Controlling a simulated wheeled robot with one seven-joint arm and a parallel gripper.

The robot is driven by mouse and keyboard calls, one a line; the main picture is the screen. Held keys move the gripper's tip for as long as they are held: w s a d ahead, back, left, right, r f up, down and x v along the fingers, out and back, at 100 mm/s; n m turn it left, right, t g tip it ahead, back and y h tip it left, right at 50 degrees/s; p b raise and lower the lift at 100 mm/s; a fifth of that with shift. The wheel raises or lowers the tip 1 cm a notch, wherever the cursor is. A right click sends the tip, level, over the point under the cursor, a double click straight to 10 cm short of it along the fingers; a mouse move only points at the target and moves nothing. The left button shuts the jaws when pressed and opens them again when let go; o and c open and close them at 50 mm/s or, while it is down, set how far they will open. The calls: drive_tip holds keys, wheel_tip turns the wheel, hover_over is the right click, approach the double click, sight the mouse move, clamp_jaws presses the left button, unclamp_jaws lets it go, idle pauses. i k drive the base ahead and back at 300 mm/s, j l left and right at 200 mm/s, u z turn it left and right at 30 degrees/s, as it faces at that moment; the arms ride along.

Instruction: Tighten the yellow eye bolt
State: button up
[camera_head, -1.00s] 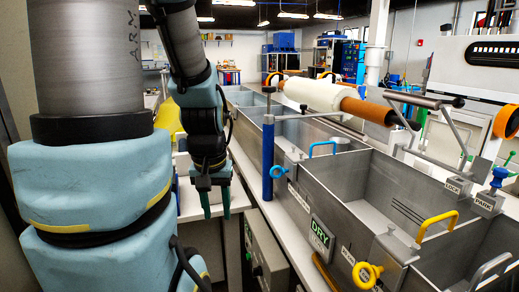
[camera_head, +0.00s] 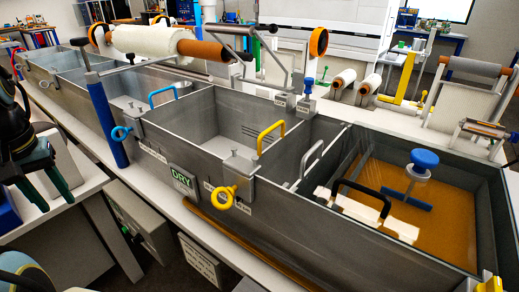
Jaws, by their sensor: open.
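The yellow eye bolt (camera_head: 222,199) sits on the front wall of the grey metal bath (camera_head: 160,168), below a grey clamp block (camera_head: 240,170) on the rim. Its ring faces outward. A blue eye bolt (camera_head: 121,133) is on the same wall further left. My gripper (camera_head: 47,192) is at the left edge of the head view, pointing down with its dark green fingers apart and empty. It is well to the left of the yellow eye bolt, touching neither bolt.
A blue post (camera_head: 106,122) stands between my gripper and the bath's bolts. A yellow handle (camera_head: 270,136) and a black handle (camera_head: 360,192) rise from the bath. A green DRY sign (camera_head: 183,181) hangs left of the yellow bolt. Amber liquid (camera_head: 445,225) fills the right compartment.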

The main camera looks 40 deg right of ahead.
sight(229, 192)
drive_tip(key=k+j, duration=0.15)
drive_tip(key=j, duration=0.2)
drive_tip(key=k+j, duration=0.1)
drive_tip(key=j, duration=0.2)
drive_tip(key=k+j, duration=0.15)
drive_tip(key=j, duration=0.2)
drive_tip(key=k+j, duration=0.15)
drive_tip(key=j, duration=0.15)
drive_tip(key=k+j, duration=0.15)
drive_tip(key=j, duration=0.2)
